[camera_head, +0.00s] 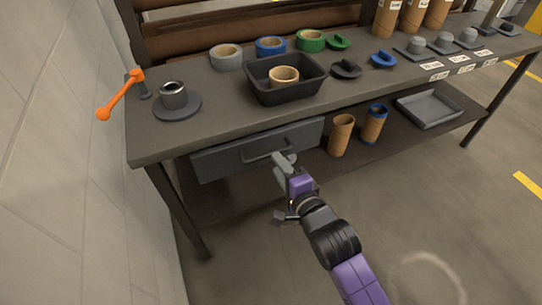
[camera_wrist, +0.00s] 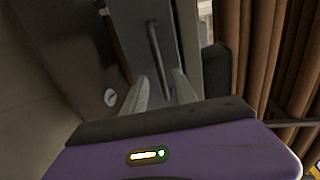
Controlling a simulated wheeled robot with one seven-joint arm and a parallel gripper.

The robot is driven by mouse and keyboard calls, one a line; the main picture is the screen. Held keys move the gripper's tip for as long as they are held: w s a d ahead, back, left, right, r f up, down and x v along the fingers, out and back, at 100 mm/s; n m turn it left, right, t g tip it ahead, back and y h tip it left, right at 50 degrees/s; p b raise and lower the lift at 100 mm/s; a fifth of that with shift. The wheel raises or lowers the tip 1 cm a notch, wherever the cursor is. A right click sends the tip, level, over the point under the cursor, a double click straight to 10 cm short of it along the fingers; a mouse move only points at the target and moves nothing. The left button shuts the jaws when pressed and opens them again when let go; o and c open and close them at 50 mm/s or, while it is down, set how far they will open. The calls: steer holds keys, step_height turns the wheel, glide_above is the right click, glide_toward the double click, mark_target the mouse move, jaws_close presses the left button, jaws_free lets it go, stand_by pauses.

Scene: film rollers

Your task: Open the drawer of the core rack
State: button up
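The drawer (camera_head: 225,160) of the core rack is a wide dark grey box under the left part of the tabletop, and it looks closed. Its bar handle (camera_head: 262,153) is on the front face. My gripper (camera_head: 282,160) is in front of the drawer, at the right end of the handle. In the wrist view, the handle (camera_wrist: 154,45) runs down between the two pale fingertips of my gripper (camera_wrist: 161,76). The fingers are apart, with a gap on either side of the bar. I cannot tell how deep the bar sits between them.
Two cardboard cores (camera_head: 341,135) and a grey tray (camera_head: 430,110) sit on the lower shelf, right of the drawer. A wall (camera_head: 60,150) is at left. The floor in front is clear.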

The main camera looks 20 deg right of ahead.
steer(key=shift+b+x, duration=0.3)
steer(key=shift+x, duration=2.75)
jaws_close()
